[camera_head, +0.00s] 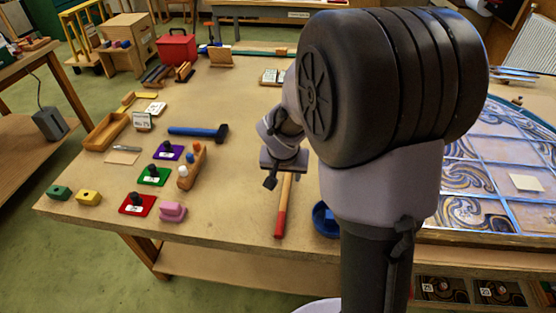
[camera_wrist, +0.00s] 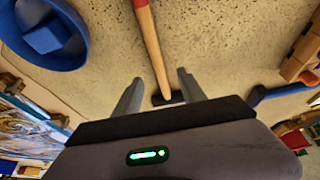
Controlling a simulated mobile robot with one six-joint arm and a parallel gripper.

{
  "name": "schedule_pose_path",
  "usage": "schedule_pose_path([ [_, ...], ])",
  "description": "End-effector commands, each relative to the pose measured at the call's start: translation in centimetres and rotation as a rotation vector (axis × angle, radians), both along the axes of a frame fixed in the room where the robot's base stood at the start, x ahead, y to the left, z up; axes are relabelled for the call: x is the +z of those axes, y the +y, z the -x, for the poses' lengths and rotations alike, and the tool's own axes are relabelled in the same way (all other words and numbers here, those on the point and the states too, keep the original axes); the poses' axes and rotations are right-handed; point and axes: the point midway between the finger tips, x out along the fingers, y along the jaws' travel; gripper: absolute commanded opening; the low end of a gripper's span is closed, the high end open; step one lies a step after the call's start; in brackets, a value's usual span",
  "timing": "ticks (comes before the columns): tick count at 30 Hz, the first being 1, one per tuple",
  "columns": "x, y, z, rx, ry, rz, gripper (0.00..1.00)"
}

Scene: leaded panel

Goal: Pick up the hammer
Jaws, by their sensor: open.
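A hammer with a wooden shaft and a red grip (camera_head: 281,212) lies on the table, its grip toward the near edge. In the wrist view its shaft (camera_wrist: 152,45) runs down between the two fingers to a dark head (camera_wrist: 168,98), partly hidden by my gripper. My gripper (camera_wrist: 160,80) is open, with one finger on each side of the shaft; I see no contact. In the head view my gripper (camera_head: 271,181) hangs over the head end and hides it. A second hammer-like tool, with a blue handle and dark head (camera_head: 200,132), lies further left.
A blue round container (camera_head: 325,221) stands close right of the red grip; it also shows in the wrist view (camera_wrist: 48,35). A wooden block holder (camera_head: 192,168) and several coloured blocks lie left. A leaded panel (camera_head: 490,165) is at right.

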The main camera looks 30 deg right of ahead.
Motion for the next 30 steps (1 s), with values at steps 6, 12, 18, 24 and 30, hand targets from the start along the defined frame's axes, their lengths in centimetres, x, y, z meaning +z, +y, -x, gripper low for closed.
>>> schedule_pose_path([
  [6, -3.4, -1.2, -1.3, -0.001, 0.002, -0.001, 0.48],
  [12, -5.2, -1.8, -2.1, 0.000, 0.000, 0.000, 0.48],
  [18, -5.0, -1.7, -2.1, 0.000, 0.000, 0.000, 0.42],
  [24, -5.0, -1.7, -2.1, 0.000, 0.000, 0.000, 0.03],
  [30, -5.0, -1.7, -2.1, 0.000, -0.001, 0.001, 0.00],
])
